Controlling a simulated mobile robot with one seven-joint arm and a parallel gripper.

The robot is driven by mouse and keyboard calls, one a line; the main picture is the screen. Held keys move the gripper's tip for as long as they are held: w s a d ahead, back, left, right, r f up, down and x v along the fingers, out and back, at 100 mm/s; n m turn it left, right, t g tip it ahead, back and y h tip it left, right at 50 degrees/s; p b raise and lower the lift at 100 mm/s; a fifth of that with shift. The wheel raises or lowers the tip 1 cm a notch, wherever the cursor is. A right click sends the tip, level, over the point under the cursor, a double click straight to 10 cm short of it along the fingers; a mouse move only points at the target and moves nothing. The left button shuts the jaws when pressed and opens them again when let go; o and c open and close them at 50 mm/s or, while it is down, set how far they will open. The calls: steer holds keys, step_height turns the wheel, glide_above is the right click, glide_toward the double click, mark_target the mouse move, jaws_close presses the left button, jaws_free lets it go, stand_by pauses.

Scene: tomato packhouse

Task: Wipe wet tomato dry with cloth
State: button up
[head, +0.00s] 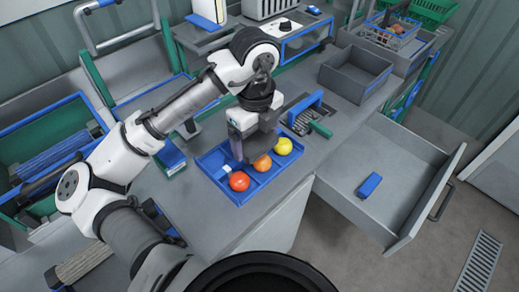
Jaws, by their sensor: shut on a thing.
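A blue tray (215,171) on the grey counter holds three tomatoes in a row: a red one (239,181), an orange one (262,163) and a yellow one (283,146). My gripper (259,152) points down over the tray, just behind the orange tomato. It is shut on what looks like a dark grey cloth (266,147), which is mostly hidden by the gripper. I cannot tell whether the cloth touches a tomato. Wetness on the tomatoes is too small to make out.
An open drawer (407,166) at the right holds a blue block (369,185). A grey bin (355,73) stands on the counter behind. A blue-framed rack with a green handle (320,129) is right of the tray. The counter's front edge is close to the tray.

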steer(key=shift+f, duration=0.15)
steer(key=shift+w+d+f+b, duration=0.25)
steer(key=shift+f+b, duration=0.35)
steer(key=shift+f, duration=0.25)
steer(key=shift+w+d+f+b, duration=0.3)
steer(key=shift+f+b, duration=0.3)
steer(key=shift+f, duration=0.25)
steer(key=shift+w+d+f+b, duration=0.25)
steer(key=shift+f+b, duration=0.35)
steer(key=shift+f, duration=0.25)
steer(key=shift+a+f, duration=0.1)
steer(key=shift+f, duration=0.3)
steer(key=shift+s+a, duration=0.1)
steer(key=shift+s+a, duration=0.65)
steer(key=shift+s, duration=0.1)
steer(key=shift+w+d, duration=1.55)
steer(key=shift+w, duration=0.05)
steer(key=shift+s+p, duration=0.1)
steer(key=shift+p, duration=0.2)
steer(key=shift+s+a, duration=1.5)
steer(key=shift+a, duration=0.1)
